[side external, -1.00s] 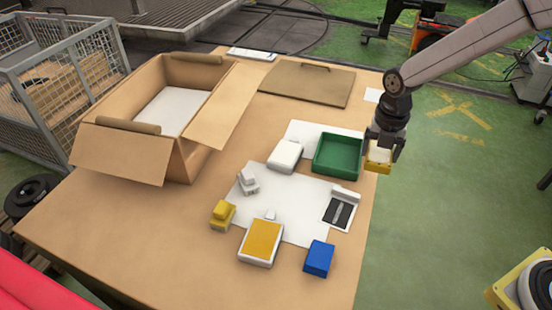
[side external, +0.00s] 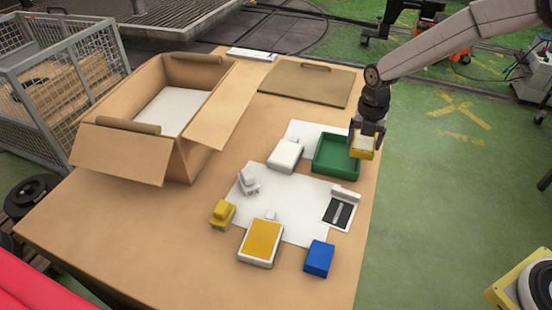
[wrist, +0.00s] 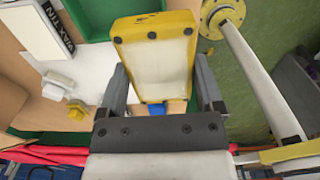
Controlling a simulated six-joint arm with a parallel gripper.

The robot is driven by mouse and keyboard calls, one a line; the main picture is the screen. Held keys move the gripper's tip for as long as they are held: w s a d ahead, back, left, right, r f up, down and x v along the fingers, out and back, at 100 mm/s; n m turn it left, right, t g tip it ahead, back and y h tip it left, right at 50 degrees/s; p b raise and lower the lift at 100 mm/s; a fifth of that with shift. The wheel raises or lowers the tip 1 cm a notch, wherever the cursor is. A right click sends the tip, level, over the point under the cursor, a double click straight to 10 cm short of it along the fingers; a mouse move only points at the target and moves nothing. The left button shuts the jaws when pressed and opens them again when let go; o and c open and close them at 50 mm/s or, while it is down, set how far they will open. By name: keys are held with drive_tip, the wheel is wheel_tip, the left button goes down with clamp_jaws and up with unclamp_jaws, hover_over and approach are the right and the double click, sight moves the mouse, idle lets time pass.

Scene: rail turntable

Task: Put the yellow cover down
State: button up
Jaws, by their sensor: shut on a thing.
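My gripper (side external: 366,133) is shut on the yellow cover (side external: 362,148), a small yellow box-like piece with a pale face. It is held in the air over the right side of the green tray (side external: 322,166), near the table's right edge. In the wrist view the cover (wrist: 154,62) sits between the two fingers, its pale inner face framed by a yellow rim toward the camera. The green tray looks empty in the side view; part of its right wall is hidden behind the cover.
A white box (side external: 285,154), a yellow-topped white box (side external: 262,243), a blue box (side external: 319,258), a yellow block (side external: 222,214) and a black-and-white device (side external: 340,212) stand on or around white sheets. An open cardboard box (side external: 190,150) is at left. Bare table lies in front.

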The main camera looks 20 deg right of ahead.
hover_over(338, 158)
drive_tip(key=f, duration=0.6)
drive_tip(key=shift+s+a+f, duration=0.1)
drive_tip(key=shift+s+f, duration=0.15)
drive_tip(key=shift+f, duration=0.05)
drive_tip(key=shift+w+f, duration=0.25)
drive_tip(key=shift+f, duration=1.6)
drive_tip(key=o, duration=1.3)
drive_tip(key=shift+f, duration=0.15)
wheel_tip(338, 158, up, 12)
drive_tip(key=shift+r, duration=0.2)
